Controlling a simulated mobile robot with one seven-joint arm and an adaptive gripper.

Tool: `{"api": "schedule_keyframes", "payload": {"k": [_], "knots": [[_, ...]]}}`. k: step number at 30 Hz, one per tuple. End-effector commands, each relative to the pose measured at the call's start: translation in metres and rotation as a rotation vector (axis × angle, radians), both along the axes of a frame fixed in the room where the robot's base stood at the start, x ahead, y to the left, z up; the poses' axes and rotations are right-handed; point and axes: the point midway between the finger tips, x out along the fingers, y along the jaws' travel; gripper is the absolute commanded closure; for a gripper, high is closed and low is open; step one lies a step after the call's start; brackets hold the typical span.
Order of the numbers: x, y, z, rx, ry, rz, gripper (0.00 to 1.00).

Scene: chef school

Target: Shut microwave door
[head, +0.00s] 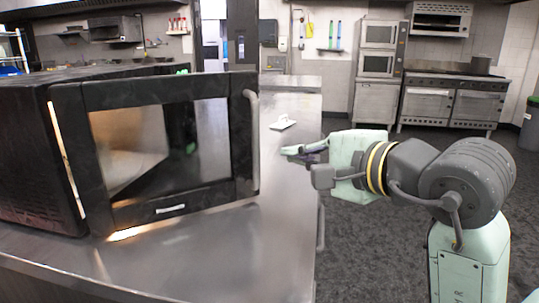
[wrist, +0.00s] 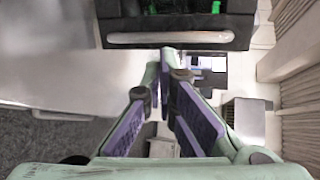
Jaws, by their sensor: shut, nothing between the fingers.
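The black microwave (head: 28,150) stands on the metal counter at the left of the head view. Its door (head: 243,140) is open and swung out toward the head camera, with a window and a grey vertical handle (head: 254,140) at its right edge. Light shows beside and under the door. My gripper (head: 290,151) is to the right of the handle, apart from it in the head view, with its fingers pointing left. In the wrist view, the fingers (wrist: 166,58) are shut and empty, with the handle (wrist: 170,38) across the top just beyond the tips. Whether they touch it is unclear.
The metal counter (head: 225,255) has bare room in front of the door. A small white object (head: 283,122) lies on it behind my gripper. Open floor (head: 365,250) lies right of the counter. Ovens (head: 440,103) stand along the far wall.

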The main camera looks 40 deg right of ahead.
Motion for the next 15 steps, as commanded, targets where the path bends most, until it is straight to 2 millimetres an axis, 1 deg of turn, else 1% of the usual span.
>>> {"api": "schedule_keyframes", "payload": {"k": [1,3,5,7,11,15], "knots": [[-0.006,-0.005,-0.017,-0.030,0.041,-0.049,1.00],[-0.012,-0.011,-0.028,-0.051,0.079,-0.092,1.00],[-0.012,-0.013,-0.032,-0.059,0.093,-0.109,1.00],[-0.007,-0.014,-0.033,-0.060,0.098,-0.110,1.00],[0.012,-0.017,-0.038,-0.058,0.098,-0.107,1.00],[0.041,-0.021,-0.046,-0.056,0.097,-0.104,1.00]]}}
